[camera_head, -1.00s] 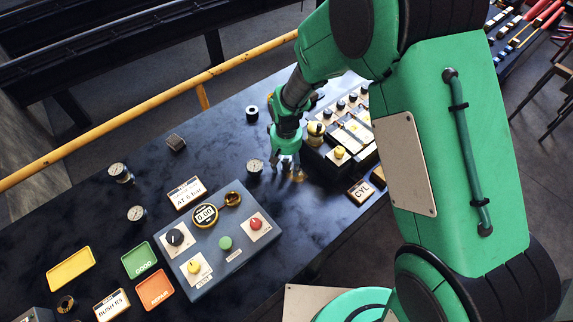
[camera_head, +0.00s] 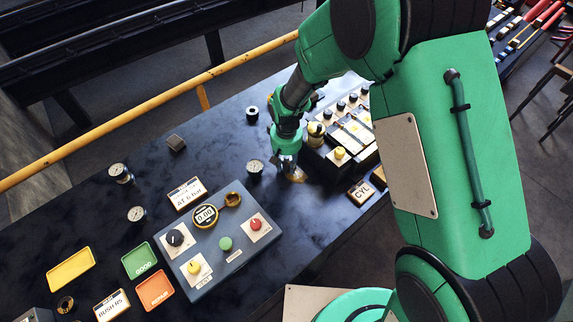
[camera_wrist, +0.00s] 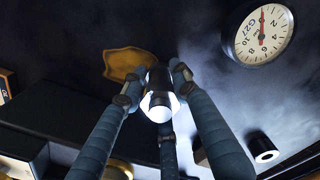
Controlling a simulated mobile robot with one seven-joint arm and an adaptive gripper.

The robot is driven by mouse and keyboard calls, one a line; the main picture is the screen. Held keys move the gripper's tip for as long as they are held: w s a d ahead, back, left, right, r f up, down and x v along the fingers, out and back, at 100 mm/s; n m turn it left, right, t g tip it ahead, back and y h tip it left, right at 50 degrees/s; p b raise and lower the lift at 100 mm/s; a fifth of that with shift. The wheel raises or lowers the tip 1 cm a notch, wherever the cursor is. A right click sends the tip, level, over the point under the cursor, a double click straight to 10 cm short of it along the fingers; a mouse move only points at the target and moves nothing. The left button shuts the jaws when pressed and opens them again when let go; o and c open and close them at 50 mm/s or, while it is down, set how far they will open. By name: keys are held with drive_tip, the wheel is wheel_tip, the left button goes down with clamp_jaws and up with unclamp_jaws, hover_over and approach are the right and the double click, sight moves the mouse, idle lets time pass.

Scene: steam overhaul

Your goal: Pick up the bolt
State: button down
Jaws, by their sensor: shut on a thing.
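My gripper (camera_head: 285,166) reaches down to the dark bench, just left of the black control box. In the wrist view its fingers (camera_wrist: 158,88) are closed around a small dark cylinder with a bright pale end, which I take as the bolt (camera_wrist: 159,104). The fingers hide part of it. In the head view the gripper hides the bolt. I cannot tell whether the bolt touches the bench.
A flat yellowish patch (camera_wrist: 125,63) lies beside the fingers. A dial gauge (camera_head: 255,168) stands close to the gripper's left. The black control box (camera_head: 340,140) is close on the right. A black hollow cylinder (camera_head: 252,113) stands behind.

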sight(286, 159)
drive_tip(key=shift+w+r, duration=0.1)
drive_tip(key=shift+r, duration=0.55)
wheel_tip(286, 159, up, 2)
drive_tip(key=shift+r+p, duration=0.1)
drive_tip(key=shift+p, duration=0.3)
drive_tip(key=s+d, duration=0.2)
drive_tip(key=s, duration=0.3)
drive_tip(key=s+d+r+p, duration=0.1)
drive_tip(key=s+d, duration=0.1)
drive_tip(key=s, duration=0.2)
drive_tip(key=s+d, duration=0.2)
drive_tip(key=s, duration=0.3)
drive_tip(key=shift+s+d+r+p, duration=0.15)
drive_tip(key=shift+s+d+p, duration=0.15)
drive_tip(key=shift+s+d, duration=0.05)
